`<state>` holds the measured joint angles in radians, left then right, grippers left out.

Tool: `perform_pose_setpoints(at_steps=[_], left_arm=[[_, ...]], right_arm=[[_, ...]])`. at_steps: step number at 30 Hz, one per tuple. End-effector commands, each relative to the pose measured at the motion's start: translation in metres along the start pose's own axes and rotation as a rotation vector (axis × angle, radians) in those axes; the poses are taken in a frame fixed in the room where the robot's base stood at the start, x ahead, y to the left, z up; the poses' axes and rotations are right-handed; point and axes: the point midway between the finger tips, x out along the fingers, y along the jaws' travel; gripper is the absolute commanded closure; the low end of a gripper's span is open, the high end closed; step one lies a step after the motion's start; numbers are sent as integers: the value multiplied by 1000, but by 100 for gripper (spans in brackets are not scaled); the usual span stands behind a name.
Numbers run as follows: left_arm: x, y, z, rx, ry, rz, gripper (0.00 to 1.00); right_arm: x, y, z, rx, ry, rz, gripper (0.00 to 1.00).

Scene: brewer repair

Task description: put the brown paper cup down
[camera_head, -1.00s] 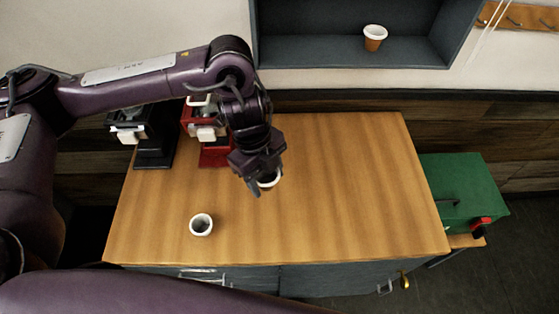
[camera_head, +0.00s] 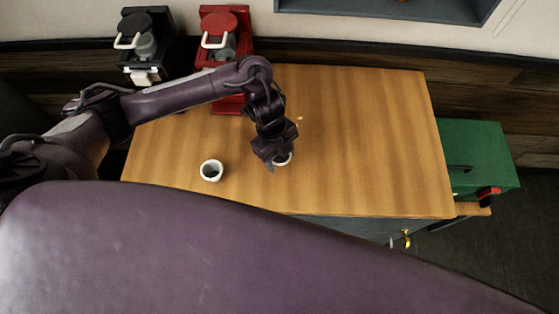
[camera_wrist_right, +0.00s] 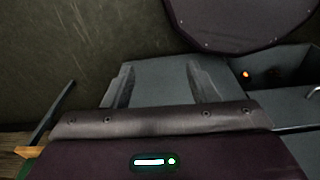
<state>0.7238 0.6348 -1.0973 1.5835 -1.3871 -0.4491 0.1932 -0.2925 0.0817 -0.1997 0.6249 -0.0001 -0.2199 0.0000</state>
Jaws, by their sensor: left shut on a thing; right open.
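My left gripper (camera_head: 272,160) is shut on the brown paper cup (camera_head: 284,159) over the middle of the wooden counter. Only the cup's pale rim and a little of its side show beside the fingers; the rest is hidden. I cannot tell whether its base touches the counter. My right gripper (camera_wrist_right: 163,82) is open and empty in the right wrist view, with a grey surface behind its fingers. It does not show in the head view.
A white cup (camera_head: 211,171) stands left of the held cup on the counter (camera_head: 360,140). A black brewer (camera_head: 146,45) and a red brewer (camera_head: 225,40) stand at the back left. A green box (camera_head: 478,160) is at the right. The counter's right half is clear.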

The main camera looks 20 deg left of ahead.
Motion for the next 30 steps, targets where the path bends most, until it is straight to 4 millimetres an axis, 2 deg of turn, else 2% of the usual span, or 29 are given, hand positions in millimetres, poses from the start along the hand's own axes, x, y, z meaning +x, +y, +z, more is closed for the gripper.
perform_pose_setpoints(at_steps=[8,19,20,24,25,30], left_arm=[[34,2,7,-1,0,4,68],[40,2,8,0,-1,2,68],[40,2,8,1,-1,2,46],[39,2,8,1,-1,2,27],[39,2,8,0,-1,2,25],[39,2,8,0,-1,2,25]], right_arm=[[-8,-1,7,0,-11,-2,47],[-5,-2,9,-1,-14,-2,47],[-5,-2,9,-1,-14,-2,47],[-6,-2,9,-1,-14,-2,47],[-6,-2,9,-1,-14,-2,47],[-6,-2,9,0,-14,-3,47]])
